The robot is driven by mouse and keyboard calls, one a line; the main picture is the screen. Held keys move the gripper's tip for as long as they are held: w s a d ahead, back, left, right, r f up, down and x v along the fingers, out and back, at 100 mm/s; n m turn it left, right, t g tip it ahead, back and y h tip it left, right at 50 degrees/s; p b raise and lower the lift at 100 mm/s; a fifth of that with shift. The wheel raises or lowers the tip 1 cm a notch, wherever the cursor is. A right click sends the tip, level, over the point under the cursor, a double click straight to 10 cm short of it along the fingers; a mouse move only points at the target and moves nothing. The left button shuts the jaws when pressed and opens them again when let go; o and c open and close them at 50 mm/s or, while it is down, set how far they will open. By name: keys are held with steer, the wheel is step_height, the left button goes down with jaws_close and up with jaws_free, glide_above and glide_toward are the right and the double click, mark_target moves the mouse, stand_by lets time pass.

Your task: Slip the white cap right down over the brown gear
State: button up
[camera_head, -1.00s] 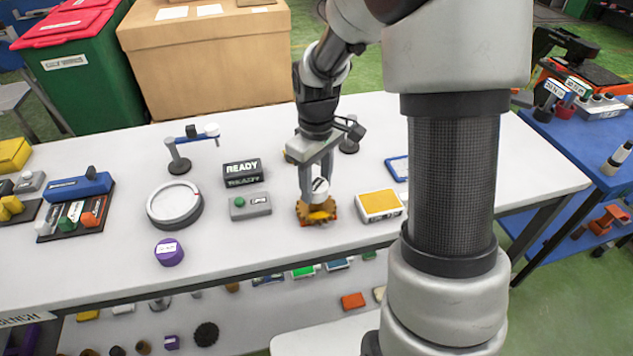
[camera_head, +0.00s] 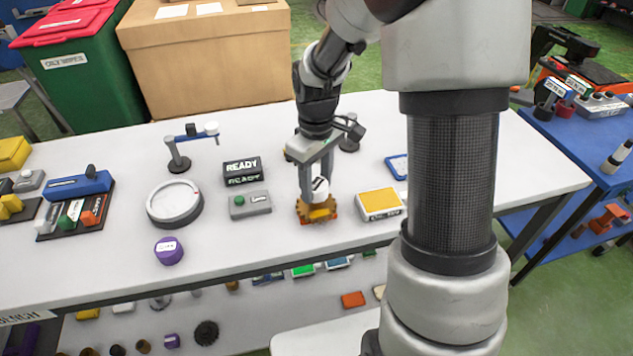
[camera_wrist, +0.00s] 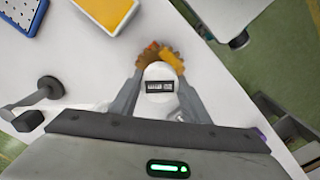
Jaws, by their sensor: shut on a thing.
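The white cap (camera_head: 319,185) with a black label is between the fingers of my gripper (camera_head: 314,188), which is shut on it. The brown gear (camera_head: 316,210) sits below it on the white table, with an orange-red part at its base. In the head view the cap is right above the gear and overlaps it; I cannot tell how far it is over it. In the wrist view the cap (camera_wrist: 159,84) hides part of the gear (camera_wrist: 150,56), whose teeth and an orange piece show beyond it.
A yellow-topped box (camera_head: 380,203) stands close to the right of the gear. A grey button box (camera_head: 250,204) and a READY sign (camera_head: 242,170) are to the left. A round grey turntable (camera_head: 175,204) and a purple cap (camera_head: 168,250) lie further left.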

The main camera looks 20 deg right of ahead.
steer(key=shift+f+b, duration=1.05)
steer(key=shift+f, duration=0.75)
stand_by(3.1)
steer(key=o, duration=1.1)
step_height(320, 180, up, 17)
steer(key=p, duration=0.2)
steer(key=s+r+m+t+p, duration=0.5)
steer(key=s+r+m+p, duration=0.2)
steer(key=s+r, duration=0.6)
steer(key=s, duration=0.5)
steer(key=shift+s+r+t, duration=0.15)
steer(key=shift+r+t, duration=0.15)
steer(key=shift+r, duration=0.05)
